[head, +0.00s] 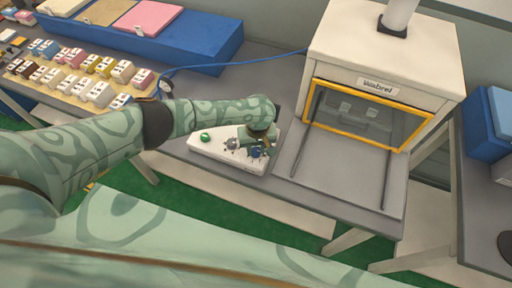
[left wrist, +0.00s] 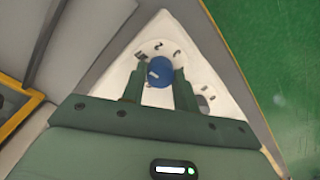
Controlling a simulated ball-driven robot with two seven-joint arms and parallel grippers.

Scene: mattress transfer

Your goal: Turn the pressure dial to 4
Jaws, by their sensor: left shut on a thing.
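The pressure dial (left wrist: 159,73) is a round blue knob with a short white mark, on a white control panel (left wrist: 140,30). In the left wrist view my left gripper (left wrist: 160,85) has one finger on each side of the knob and is shut on it. Dark markings curve around the knob on the panel; I cannot read them clearly. In the head view the white panel (head: 202,150) lies on the grey table, and my left gripper (head: 258,150) is over its right part, partly hiding the knob. My right gripper does not show.
A green button (head: 205,137) sits at the panel's left. A cream machine labelled Wabrel (head: 375,50) with a yellow-framed window stands right of the panel, behind a grey plate (head: 330,185). Small coloured blocks (head: 100,93) and a long blue box (head: 190,40) are at the left.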

